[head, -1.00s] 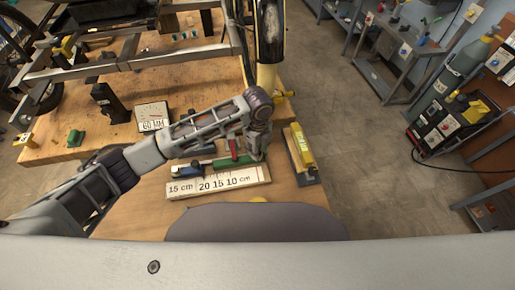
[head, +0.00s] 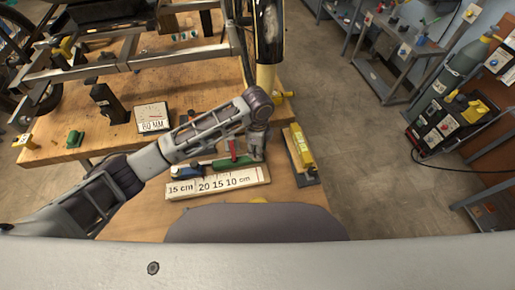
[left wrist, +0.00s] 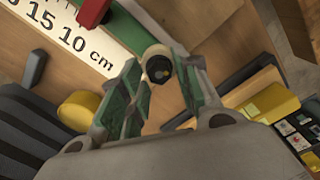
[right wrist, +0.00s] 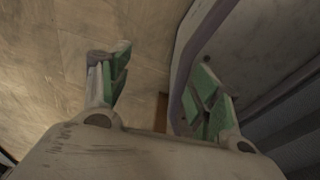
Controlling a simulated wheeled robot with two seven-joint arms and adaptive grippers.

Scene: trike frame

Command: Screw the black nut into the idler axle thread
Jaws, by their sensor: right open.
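A small black round piece, probably the black nut (left wrist: 158,68), sits at the end of a pale cylinder in the left wrist view. My left gripper (left wrist: 164,75) is open, with its green-padded fingers on either side of the piece and gaps visible. In the head view the left gripper (head: 257,146) hangs over the right end of the labelled board and hides the nut. My right gripper (right wrist: 158,72) is open and empty beside a grey surface; it is not visible in the head view. I cannot make out the idler axle thread.
The white board marked in centimetres (head: 217,186) lies on the wooden bench, with a red-handled item (head: 233,150) behind it. A yellow block (head: 301,145) stands to the right. The trike frame (head: 130,62) fills the back of the bench.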

